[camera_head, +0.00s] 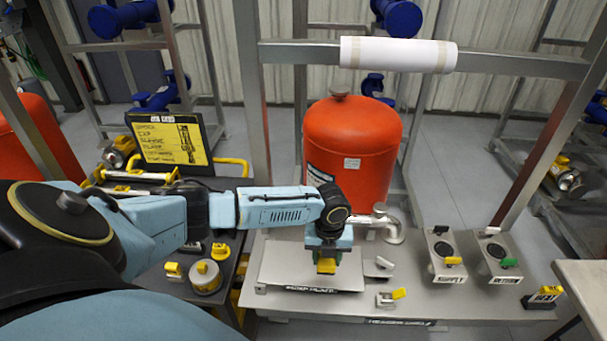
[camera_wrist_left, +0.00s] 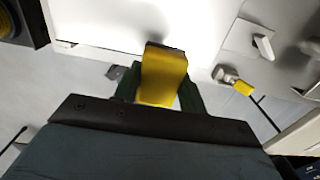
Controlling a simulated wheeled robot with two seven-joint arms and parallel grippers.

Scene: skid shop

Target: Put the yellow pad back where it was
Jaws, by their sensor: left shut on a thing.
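My left gripper (camera_head: 327,262) is shut on the yellow pad (camera_head: 326,266), above the raised pale plate (camera_head: 284,270) at the left of the grey skid. In the left wrist view the yellow pad (camera_wrist_left: 163,76) sits between the two dark fingers of the left gripper (camera_wrist_left: 160,92). I cannot tell whether the pad touches the plate. My right gripper does not show in either view.
An orange tank (camera_head: 352,150) stands behind the gripper, with a metal pipe elbow (camera_head: 391,231) beside it. Two switch boxes (camera_head: 445,257) (camera_head: 497,252) stand to the right. A small yellow-handled valve (camera_head: 392,297) is close right. A dark cart holding yellow-topped parts (camera_head: 206,277) is left.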

